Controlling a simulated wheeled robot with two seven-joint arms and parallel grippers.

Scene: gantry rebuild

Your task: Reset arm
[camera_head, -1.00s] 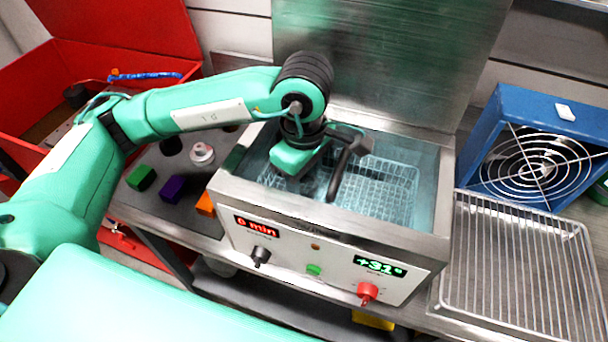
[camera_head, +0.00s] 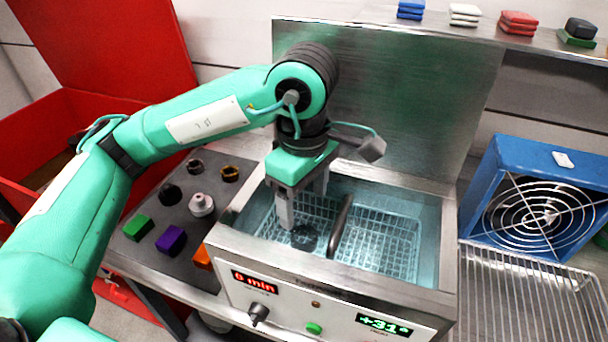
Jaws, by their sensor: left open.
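My left gripper (camera_head: 304,204) comes in from the left and points down over the left part of the open ultrasonic bath (camera_head: 448,240). Its two grey fingers are apart, with nothing seen between them. Inside the bath is a wire mesh basket (camera_head: 385,246) with a dark handle (camera_head: 340,226) just right of the fingers. A dark round part (camera_head: 304,237) lies in the basket below the fingertips. My right gripper is not in view.
Left of the bath, a grey mat holds a green block (camera_head: 137,227), a purple block (camera_head: 171,240), an orange block (camera_head: 203,257) and several round parts. A red box (camera_head: 110,95) stands behind my arm. A blue fan (camera_head: 535,195) and wire rack (camera_head: 520,290) are at right.

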